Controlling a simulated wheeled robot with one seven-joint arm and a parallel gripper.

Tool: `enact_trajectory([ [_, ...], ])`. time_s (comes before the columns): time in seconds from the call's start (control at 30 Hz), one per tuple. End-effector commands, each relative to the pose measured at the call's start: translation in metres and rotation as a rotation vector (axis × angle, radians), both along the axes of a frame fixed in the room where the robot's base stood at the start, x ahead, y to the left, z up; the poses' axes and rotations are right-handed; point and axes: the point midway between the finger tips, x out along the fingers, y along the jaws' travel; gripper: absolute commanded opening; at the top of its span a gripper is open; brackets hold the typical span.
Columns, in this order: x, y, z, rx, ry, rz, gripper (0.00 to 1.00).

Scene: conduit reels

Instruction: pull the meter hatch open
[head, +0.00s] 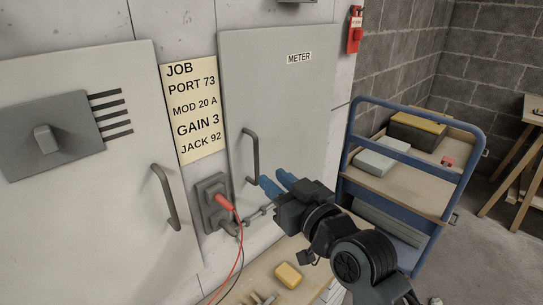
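The meter hatch (290,105) is a tall grey panel on the wall, with a METER label near its top right. It looks shut. Its dark bar handle (251,152) stands upright near the hatch's left edge. My gripper (271,177) has two blue fingers, pointing left toward the wall. The fingers are apart, with nothing seen between them. Their tips are just right of the handle's lower end and look clear of it, though the exact depth gap is hard to tell.
A second panel (85,210) with a handle is farther left. A bench (262,283) with a yellow block is below. A blue cart (350,150) stands right.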

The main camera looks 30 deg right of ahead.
Motion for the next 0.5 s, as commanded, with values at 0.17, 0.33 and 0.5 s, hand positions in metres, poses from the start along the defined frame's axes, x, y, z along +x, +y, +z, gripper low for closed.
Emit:
enact_trajectory([
  [0.17, 0.018, 0.001, 0.014, -0.004, -0.016, 0.014, 0.31],
  [0.33, 0.033, 0.003, 0.016, -0.004, -0.016, 0.016, 0.31],
  [0.5, 0.059, 0.006, 0.017, -0.003, -0.016, 0.015, 0.31],
])
